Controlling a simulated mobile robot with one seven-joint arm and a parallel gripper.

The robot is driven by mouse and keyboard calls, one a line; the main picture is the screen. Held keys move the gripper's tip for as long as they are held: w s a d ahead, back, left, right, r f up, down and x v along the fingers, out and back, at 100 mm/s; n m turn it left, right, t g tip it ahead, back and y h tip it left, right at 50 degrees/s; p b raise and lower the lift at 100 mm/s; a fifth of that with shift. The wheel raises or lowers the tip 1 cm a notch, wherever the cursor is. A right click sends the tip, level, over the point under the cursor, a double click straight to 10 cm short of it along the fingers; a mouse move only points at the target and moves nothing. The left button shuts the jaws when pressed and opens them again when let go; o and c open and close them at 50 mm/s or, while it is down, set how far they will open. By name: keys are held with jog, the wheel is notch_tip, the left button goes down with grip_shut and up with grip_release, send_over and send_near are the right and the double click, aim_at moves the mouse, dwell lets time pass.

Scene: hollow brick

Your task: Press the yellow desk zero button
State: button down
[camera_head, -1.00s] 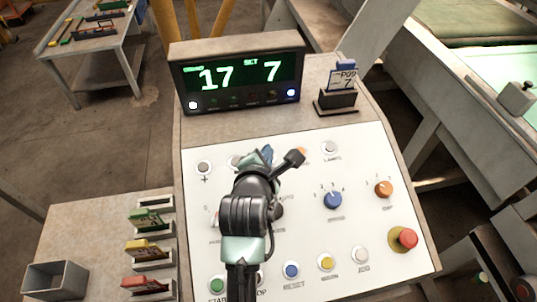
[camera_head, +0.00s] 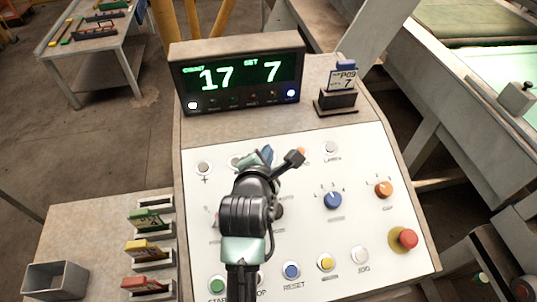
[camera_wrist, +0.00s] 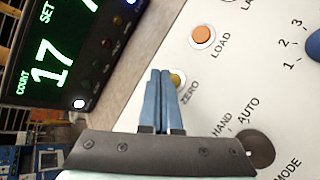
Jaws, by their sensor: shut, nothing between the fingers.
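The yellow ZERO button (camera_wrist: 178,78) shows in the wrist view on the white panel, partly covered by my gripper (camera_wrist: 161,72). The two blue fingers are together, with nothing between them, and their tips overlap the button's left side in the picture. I cannot tell whether they touch it. In the head view my gripper (camera_head: 267,153) is over the upper part of the white desk panel (camera_head: 300,225), and the arm hides the ZERO button. Another yellow button (camera_head: 326,262) sits in the panel's bottom row, its label too small to read.
A display (camera_head: 240,78) reading 17 and 7 stands behind the panel. An orange LOAD button (camera_wrist: 202,36) is beside ZERO. A MODE knob (camera_wrist: 256,150), a blue knob (camera_head: 333,200) and a red mushroom button (camera_head: 407,238) stand up from the panel.

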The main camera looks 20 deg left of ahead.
jog(key=shift+f, duration=0.2)
dwell(0.4)
jog(key=shift+w+f, duration=0.1)
jog(key=shift+f, duration=0.15)
jog(key=shift+a+f+b, duration=0.1)
jog(key=shift+f+b, duration=0.25)
jog(key=shift+f, duration=0.05)
dwell(0.7)
jog(key=shift+r, duration=0.1)
jog(key=shift+r+p, duration=0.7)
jog(key=shift+p, duration=0.2)
jog(key=r+p, duration=0.1)
jog(key=s+r+p, duration=0.1)
jog(key=r+p, duration=0.1)
jog(key=d+r+p, duration=0.1)
jog(key=p, duration=0.1)
jog(key=shift+s+r, duration=0.2)
jog(key=shift+r, duration=0.2)
